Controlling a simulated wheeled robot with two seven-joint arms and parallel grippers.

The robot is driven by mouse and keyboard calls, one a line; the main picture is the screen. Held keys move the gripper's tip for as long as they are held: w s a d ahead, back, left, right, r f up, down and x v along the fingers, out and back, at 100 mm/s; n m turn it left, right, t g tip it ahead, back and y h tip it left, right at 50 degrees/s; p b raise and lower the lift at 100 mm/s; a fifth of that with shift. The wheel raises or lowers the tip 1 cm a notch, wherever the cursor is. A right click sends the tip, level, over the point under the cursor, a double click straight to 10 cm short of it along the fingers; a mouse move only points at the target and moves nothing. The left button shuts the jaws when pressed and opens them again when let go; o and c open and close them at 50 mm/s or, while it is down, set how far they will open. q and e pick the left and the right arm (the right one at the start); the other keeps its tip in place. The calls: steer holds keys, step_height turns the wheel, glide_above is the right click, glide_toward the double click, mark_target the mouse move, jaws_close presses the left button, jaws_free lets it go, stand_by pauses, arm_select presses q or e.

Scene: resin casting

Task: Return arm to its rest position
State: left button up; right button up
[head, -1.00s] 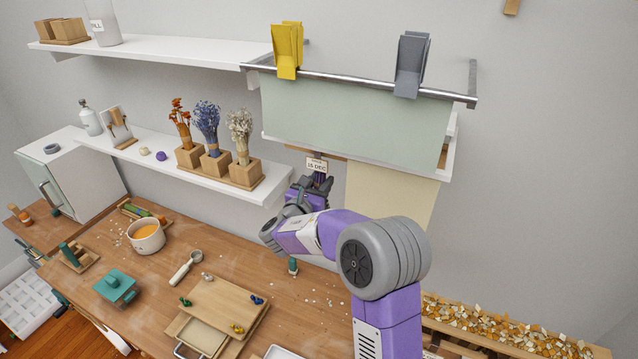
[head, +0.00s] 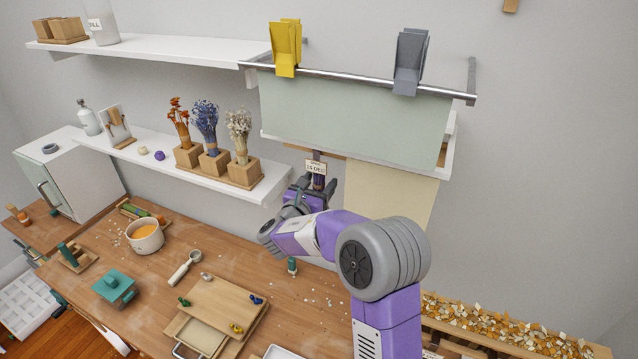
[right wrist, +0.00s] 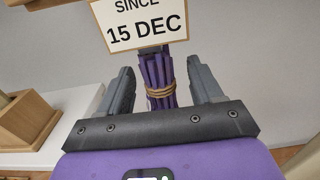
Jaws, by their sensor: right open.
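My right arm comes up from the lower right in the head view. Its purple and grey gripper (head: 318,184) is by the wall, below the hanging green sheet. In the right wrist view the gripper (right wrist: 162,88) is open, with one grey finger on each side of a purple bundle (right wrist: 158,80) tied with twine. The fingers stand apart from the bundle, with a gap on both sides. A tag reading "SINCE 15 DEC" (right wrist: 140,27) hangs in front of the bundle; it also shows in the head view (head: 316,166). My left gripper is out of view.
A green sheet (head: 350,122) and a cream sheet (head: 390,195) hang close by. A white shelf (head: 215,187) with dried flowers (head: 206,122) is just left of the gripper. The workbench (head: 215,255) below holds a pot (head: 145,238), boards (head: 222,300) and a teal box (head: 115,287).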

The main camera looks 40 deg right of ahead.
steer(key=b+v, duration=0.1)
steer(key=v, duration=0.6)
steer(key=p+x, duration=0.1)
steer(key=x, duration=0.5)
steer(key=shift+w+d, duration=0.15)
steer(key=shift+d, duration=0.25)
steer(key=shift+w+d+r+p, duration=0.15)
steer(key=shift+r+p, duration=0.25)
steer(key=shift+p, duration=0.05)
steer(key=shift+w+d+r+p, duration=0.15)
steer(key=shift+r+p, duration=0.3)
steer(key=shift+s+a+r, duration=0.1)
steer(key=shift+a+r, duration=0.05)
steer(key=shift+r, duration=0.2)
steer(key=shift+f+v, duration=0.2)
steer(key=shift+v, duration=0.65)
steer(key=shift+s, duration=0.1)
